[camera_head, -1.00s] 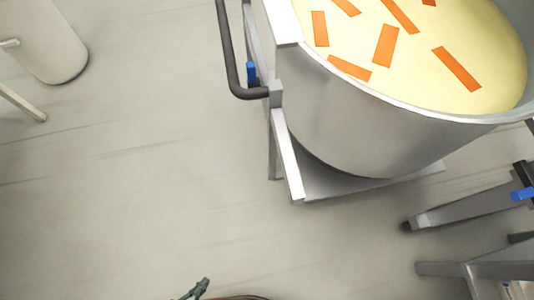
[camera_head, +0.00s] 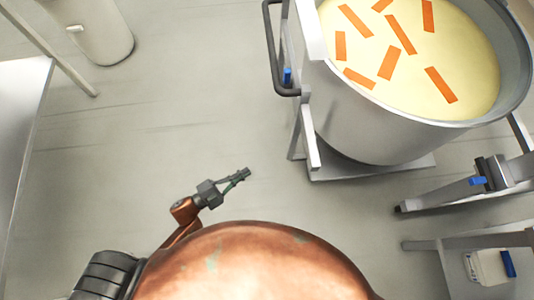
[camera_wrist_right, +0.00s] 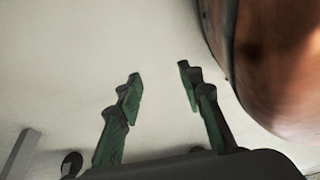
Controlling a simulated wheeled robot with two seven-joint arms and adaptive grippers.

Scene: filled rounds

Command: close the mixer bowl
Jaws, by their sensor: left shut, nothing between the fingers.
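A large steel bowl (camera_head: 385,130), which I take for the mixer bowl, stands at the upper right of the head view in a grey wheeled-looking frame with a dark handle (camera_head: 270,60). Its top is open and shows a pale yellow filling (camera_head: 440,55) with several orange strips. My left gripper (camera_head: 246,173) is shut and empty, over the floor to the lower left of the bowl and apart from it. My right gripper (camera_wrist_right: 158,70) is open and empty in the right wrist view, over pale floor. The right gripper is not seen in the head view.
A grey table (camera_head: 22,110) edges the left side. A pale rounded bin (camera_head: 100,35) stands at the upper left. Grey metal stands (camera_head: 450,195) with blue parts are at the right, below the bowl. The floor (camera_head: 170,120) between table and bowl is clear.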

